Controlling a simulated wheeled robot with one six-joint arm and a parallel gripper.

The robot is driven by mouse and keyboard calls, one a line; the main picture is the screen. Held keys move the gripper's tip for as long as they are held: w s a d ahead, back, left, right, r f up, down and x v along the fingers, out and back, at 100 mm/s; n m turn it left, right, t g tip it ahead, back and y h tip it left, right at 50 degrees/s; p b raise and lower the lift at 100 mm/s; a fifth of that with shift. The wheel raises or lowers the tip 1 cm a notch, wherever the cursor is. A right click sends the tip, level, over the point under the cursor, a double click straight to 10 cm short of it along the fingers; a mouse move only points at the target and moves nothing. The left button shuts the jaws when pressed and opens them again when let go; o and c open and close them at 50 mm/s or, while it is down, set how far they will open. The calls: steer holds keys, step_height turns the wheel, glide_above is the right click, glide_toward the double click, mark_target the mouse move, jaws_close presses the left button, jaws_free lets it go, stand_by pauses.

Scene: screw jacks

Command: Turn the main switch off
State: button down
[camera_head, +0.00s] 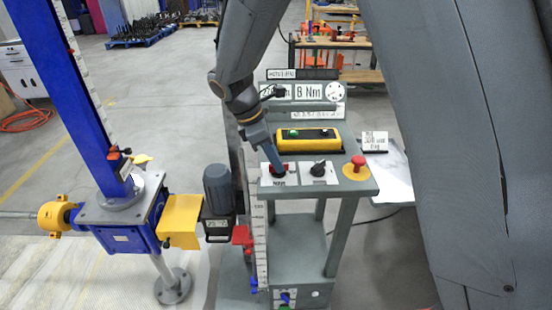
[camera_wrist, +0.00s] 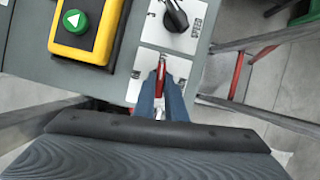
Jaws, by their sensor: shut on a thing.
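The main switch (camera_head: 278,169) is a red knob on a white plate at the left of the grey control stand's top in the head view. In the wrist view the red switch handle (camera_wrist: 161,76) sits upright in the picture between my fingertips. My gripper (camera_head: 275,163) reaches down onto it from above, with blue-grey fingers shut on the red handle. The fingers hide part of the knob and most of its plate label, so its exact setting is hard to read.
A black speed knob (camera_head: 319,168) is right beside the switch. A red mushroom button (camera_head: 357,165) stands at the right edge. A yellow pendant box (camera_head: 308,138) with a green button lies behind. The blue screw jack (camera_head: 120,225) and motor (camera_head: 218,190) stand left.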

steer(key=shift+w+m, duration=0.1)
steer(key=shift+m, duration=0.5)
steer(key=shift+g, duration=0.3)
steer(key=c, duration=1.8)
jaws_free()
steer(key=b+v, duration=0.2)
steer(key=v, duration=0.6)
steer(key=shift+d+f, duration=0.1)
